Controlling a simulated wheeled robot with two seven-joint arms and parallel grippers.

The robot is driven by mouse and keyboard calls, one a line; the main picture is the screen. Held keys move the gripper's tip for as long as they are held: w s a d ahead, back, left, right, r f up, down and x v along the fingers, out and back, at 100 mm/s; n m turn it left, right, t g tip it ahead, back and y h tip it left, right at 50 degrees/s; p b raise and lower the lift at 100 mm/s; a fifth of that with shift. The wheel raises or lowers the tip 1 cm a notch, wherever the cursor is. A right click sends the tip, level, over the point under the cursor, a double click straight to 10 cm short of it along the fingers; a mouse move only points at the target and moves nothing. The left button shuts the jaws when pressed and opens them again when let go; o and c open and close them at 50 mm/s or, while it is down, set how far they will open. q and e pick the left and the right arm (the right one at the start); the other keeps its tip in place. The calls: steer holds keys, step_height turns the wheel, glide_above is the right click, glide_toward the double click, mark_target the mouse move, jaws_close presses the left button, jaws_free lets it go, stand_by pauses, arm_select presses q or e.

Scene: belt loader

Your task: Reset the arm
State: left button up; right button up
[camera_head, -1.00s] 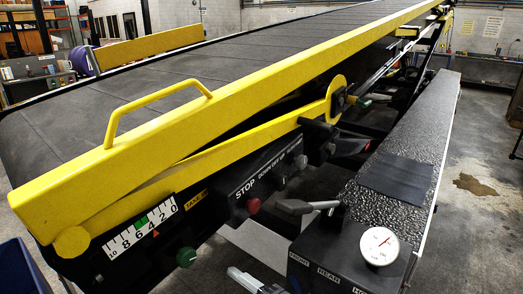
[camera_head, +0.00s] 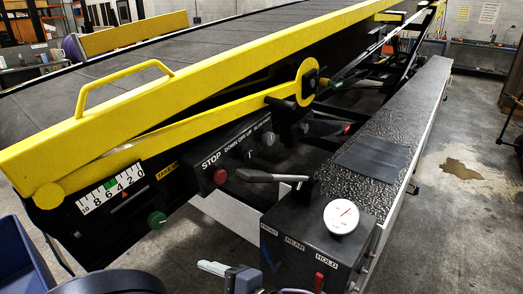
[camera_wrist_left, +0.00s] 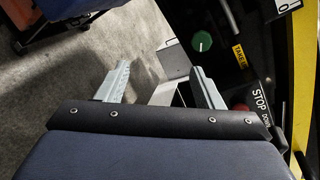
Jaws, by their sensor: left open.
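My left gripper shows in the left wrist view (camera_wrist_left: 161,86) with its two pale fingers spread apart and nothing between them. Grey floor and a pale panel show beyond the fingers. In the head view a pale finger on a dark mount (camera_head: 215,268) shows at the bottom edge, apart from the loader; I take it for part of the left gripper. The rest is cut off. My right gripper is not recognisable in the head view.
The yellow-railed belt loader (camera_head: 190,95) fills the left and middle. Its panel has a red STOP button (camera_head: 220,176) and a green knob (camera_head: 156,220). A black control box with a gauge (camera_head: 341,216) stands right. A blue bin (camera_head: 22,262) is left.

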arm_select(q)
steer(key=s+a+f+n+g+h, duration=0.6)
steer(key=s+a+g+h, duration=0.2)
steer(key=a+h, duration=0.2)
steer(key=shift+s+a+r+n+t+h+p, duration=0.1)
steer(key=shift+s+r+n+t+h+p, duration=0.1)
steer(key=shift+s+r+n+t+h, duration=0.8)
steer(key=shift+s+a+r+n+t+h+p, duration=0.1)
steer(key=shift+a+r+n+t+h+p, duration=0.1)
steer(key=shift+r+n+t+h, duration=1)
steer(key=shift+s+a+r+n+t+h+p, duration=0.1)
steer(key=shift+s+r+n+t+h+p, duration=0.15)
steer(key=shift+s+n+t+h, duration=0.9)
steer(key=shift+w+n+g, duration=0.35)
steer(key=shift+w+n, duration=0.3)
